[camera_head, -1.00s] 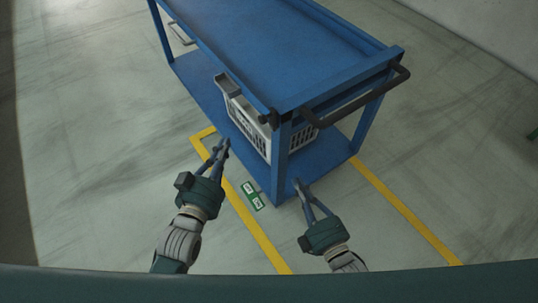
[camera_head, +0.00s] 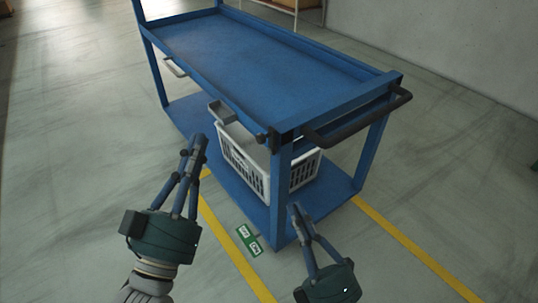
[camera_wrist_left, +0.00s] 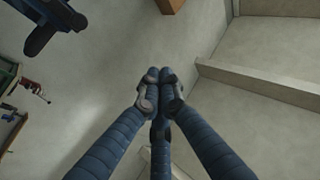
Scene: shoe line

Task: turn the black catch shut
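A small black knob-like part (camera_head: 262,138) sits on the near corner of the blue trolley (camera_head: 250,55), under the top shelf's edge. It may be the catch; it is too small to tell how it is turned. A dark grey bracket (camera_head: 222,112) juts out along the same side. My left gripper (camera_head: 196,142) points upward, left of the trolley in the head view, apart from the knob. Its fingertips are together and empty in the left wrist view (camera_wrist_left: 158,78). My right gripper (camera_head: 300,212) is low, near the trolley's front leg; its finger gap is unclear.
A white crate (camera_head: 238,163) stands on the trolley's lower shelf. A black push handle (camera_head: 360,120) sticks out at the right end. Yellow lines (camera_head: 415,248) and a green label (camera_head: 249,240) lie on the floor. A pale wall (camera_head: 450,60) stands behind; floor on the left is clear.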

